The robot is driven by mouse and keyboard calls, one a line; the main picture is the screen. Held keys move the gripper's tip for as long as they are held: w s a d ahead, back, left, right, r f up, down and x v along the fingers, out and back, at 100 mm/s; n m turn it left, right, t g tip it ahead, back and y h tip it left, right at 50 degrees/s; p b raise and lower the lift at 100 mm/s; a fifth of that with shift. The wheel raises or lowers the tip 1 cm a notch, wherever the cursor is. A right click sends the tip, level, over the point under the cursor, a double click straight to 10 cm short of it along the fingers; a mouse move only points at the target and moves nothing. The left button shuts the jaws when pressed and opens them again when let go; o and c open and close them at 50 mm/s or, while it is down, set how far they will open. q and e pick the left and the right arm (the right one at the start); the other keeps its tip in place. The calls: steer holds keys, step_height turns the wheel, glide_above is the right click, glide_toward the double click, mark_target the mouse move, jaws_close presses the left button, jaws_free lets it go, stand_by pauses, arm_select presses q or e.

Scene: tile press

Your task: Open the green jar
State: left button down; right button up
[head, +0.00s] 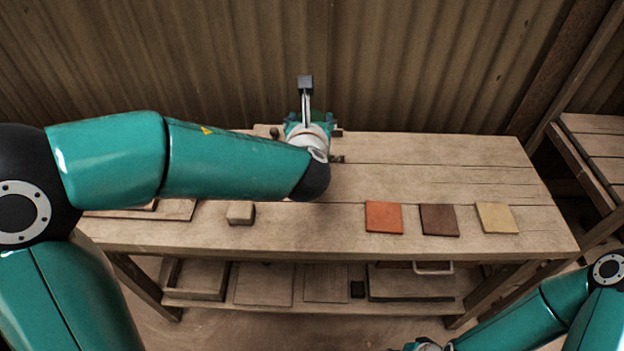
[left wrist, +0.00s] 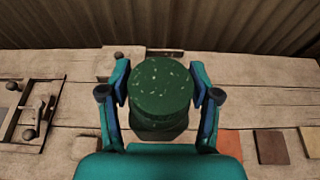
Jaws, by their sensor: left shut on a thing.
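The green jar (left wrist: 162,88) is round and dark green with pale specks on its top. In the left wrist view it stands upright on the bench, between the two fingers of my left gripper (left wrist: 160,80). The fingers are shut on it from both sides, around its upper part. A darker lower part of the jar shows just below; I cannot tell whether the lid has turned.
On the wooden bench (head: 430,180) lie an orange tile (head: 383,217), a brown tile (head: 439,220) and a tan tile (head: 497,217). A pale block (head: 241,212) sits near the front edge. A corrugated wall stands behind. The bench's right part is mostly clear.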

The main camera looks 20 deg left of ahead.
arm_select(q)
steer(key=f, duration=1)
steer(key=shift+s+a+b, duration=0.1)
steer(key=shift+a+b, duration=0.25)
steer(key=shift+b, duration=0.05)
step_height(320, 180, down, 5)
steer(key=shift+c, duration=1.2)
jaws_free()
steer(key=shift+f, duration=0.1)
steer(key=shift+s, duration=0.1)
